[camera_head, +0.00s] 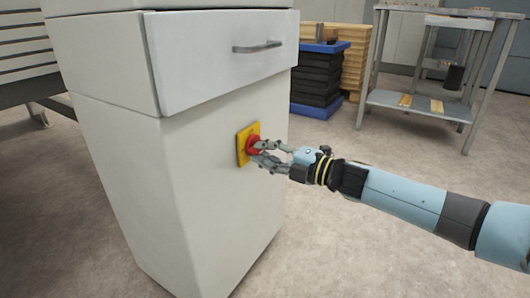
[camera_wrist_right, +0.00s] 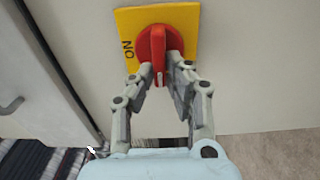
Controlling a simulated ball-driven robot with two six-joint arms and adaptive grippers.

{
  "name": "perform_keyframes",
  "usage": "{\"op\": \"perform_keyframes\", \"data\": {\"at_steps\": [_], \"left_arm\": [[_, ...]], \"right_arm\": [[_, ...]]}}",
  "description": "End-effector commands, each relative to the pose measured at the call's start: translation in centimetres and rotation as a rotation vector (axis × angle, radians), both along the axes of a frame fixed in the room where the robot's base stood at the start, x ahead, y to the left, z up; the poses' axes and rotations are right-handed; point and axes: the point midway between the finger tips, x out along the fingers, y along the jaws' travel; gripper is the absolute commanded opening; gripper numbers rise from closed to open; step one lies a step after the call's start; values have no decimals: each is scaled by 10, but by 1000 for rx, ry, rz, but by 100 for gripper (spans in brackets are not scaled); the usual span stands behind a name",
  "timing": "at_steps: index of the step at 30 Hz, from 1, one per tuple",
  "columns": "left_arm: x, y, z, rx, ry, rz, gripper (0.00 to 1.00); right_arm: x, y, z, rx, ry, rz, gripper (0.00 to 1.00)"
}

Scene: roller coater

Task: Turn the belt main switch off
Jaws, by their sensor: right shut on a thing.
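The belt main switch is a red rotary knob (camera_wrist_right: 158,48) on a yellow plate (camera_wrist_right: 184,18), fixed to the front of a white cabinet. In the right wrist view the word "ON" shows at the plate's left side, and the knob's grip bar runs roughly up and down in the picture. In the head view the yellow plate (camera_head: 242,147) sits below the drawer. My right gripper (camera_head: 259,150) is at the switch, its fingers closed around the red knob; it also shows in the right wrist view (camera_wrist_right: 160,72). My left gripper is not in view.
The white cabinet (camera_head: 160,190) has a drawer with a metal handle (camera_head: 257,47) above the switch. Stacked black crates (camera_head: 318,85) and a grey metal table (camera_head: 410,105) stand behind. The floor (camera_head: 380,250) right of the cabinet is clear.

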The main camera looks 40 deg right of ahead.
Motion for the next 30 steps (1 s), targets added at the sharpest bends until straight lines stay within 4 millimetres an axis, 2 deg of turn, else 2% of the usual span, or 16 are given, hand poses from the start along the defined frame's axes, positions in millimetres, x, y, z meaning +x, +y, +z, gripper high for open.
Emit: {"op": "perform_keyframes", "data": {"at_steps": [19, 20, 24, 30], "left_arm": [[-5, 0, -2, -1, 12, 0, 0], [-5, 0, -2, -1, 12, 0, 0], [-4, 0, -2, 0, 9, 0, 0], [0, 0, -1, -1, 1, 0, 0]], "right_arm": [[-1, 0, -3, -45, -13, 0, 0], [-1, 0, -3, -45, -13, 0, 17], [-1, 0, -3, -44, -14, 0, 35], [-1, 0, -2, -43, -16, 0, 36]]}}
